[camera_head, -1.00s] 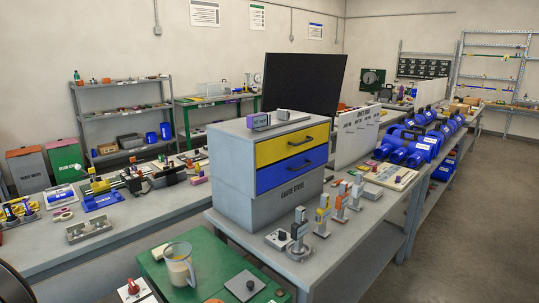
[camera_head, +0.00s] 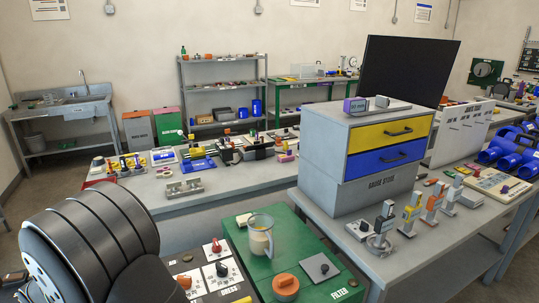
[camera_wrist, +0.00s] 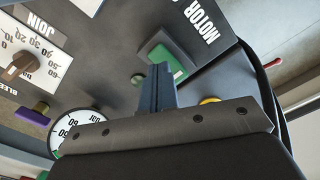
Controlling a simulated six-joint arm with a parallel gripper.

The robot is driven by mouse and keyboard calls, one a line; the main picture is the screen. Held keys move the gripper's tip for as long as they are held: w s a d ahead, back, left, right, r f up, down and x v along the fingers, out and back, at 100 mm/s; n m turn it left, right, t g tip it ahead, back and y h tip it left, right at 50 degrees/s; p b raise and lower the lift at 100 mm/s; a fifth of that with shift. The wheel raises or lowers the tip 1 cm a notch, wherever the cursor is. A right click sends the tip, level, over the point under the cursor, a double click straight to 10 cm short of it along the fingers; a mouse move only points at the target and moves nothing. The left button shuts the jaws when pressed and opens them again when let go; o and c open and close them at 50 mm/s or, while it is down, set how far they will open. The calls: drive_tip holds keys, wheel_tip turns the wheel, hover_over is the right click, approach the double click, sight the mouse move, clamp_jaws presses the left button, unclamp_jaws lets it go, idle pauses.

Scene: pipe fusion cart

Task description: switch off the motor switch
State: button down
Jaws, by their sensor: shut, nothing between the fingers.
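My gripper (camera_wrist: 161,70) is shut and empty. Its fingertips lie over the lower left part of the switch in the picture and hide some of it. I cannot tell whether they touch it, or which way the rocker is tipped. I cannot make out the gripper or this panel in the head view.
Around the switch, the panel holds a brown knob (camera_wrist: 19,66), a purple button (camera_wrist: 34,117), a round gauge (camera_wrist: 75,133) and a yellow part (camera_wrist: 210,100). The head view shows a green table (camera_head: 225,222) with a jug (camera_head: 261,238) and a drawer cabinet (camera_head: 335,160).

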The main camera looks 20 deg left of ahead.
drive_tip(key=shift+r, duration=2.4)
drive_tip(key=shift+f, duration=0.1)
wheel_tip(320, 180, down, 7)
drive_tip(key=shift+r, duration=0.1)
drive_tip(key=shift+r, duration=0.1)
